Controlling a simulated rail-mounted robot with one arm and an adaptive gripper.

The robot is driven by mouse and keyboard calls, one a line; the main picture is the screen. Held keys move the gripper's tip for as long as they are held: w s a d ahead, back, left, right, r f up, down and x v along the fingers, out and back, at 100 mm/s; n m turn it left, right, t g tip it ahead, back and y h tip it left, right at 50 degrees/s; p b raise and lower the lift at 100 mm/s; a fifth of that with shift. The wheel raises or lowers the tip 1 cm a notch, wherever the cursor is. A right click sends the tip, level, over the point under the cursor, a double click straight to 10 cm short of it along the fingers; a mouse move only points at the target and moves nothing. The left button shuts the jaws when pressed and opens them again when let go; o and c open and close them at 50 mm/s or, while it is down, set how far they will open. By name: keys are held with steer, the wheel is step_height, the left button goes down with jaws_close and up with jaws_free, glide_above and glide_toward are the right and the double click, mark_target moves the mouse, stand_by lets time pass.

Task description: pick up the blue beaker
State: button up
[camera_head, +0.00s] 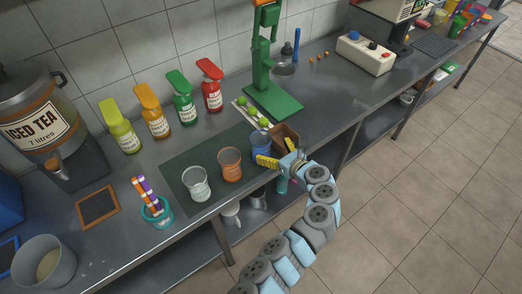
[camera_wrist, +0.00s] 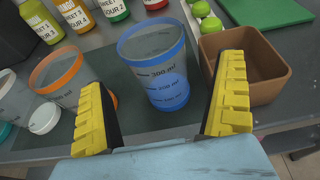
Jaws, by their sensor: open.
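The blue beaker (camera_wrist: 155,70) stands upright on the dark mat, clear-walled with a blue rim, blue base and volume marks. In the head view the blue beaker (camera_head: 260,142) is partly hidden behind my gripper (camera_head: 279,156). In the wrist view my gripper (camera_wrist: 164,115) is open, with one yellow ribbed finger to the left of the beaker and one to the right. The beaker lies ahead of and between the fingers, and nothing is held. I cannot tell how far the fingertips reach along its sides.
A brown square box (camera_wrist: 256,65) stands close to the right of the beaker, by the right finger. The orange beaker (camera_wrist: 58,75) stands to the left. A clear beaker (camera_head: 196,184) is farther left on the mat (camera_head: 180,166). Green limes (camera_wrist: 211,27) and the green press (camera_head: 270,98) are behind.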

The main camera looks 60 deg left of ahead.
mark_target(256, 139)
steer(key=shift+s+b+x, duration=0.2)
steer(key=shift+b+x, duration=0.6)
steer(key=shift+x, duration=2.4)
steer(key=shift+d, duration=0.1)
steer(key=c, duration=1.1)
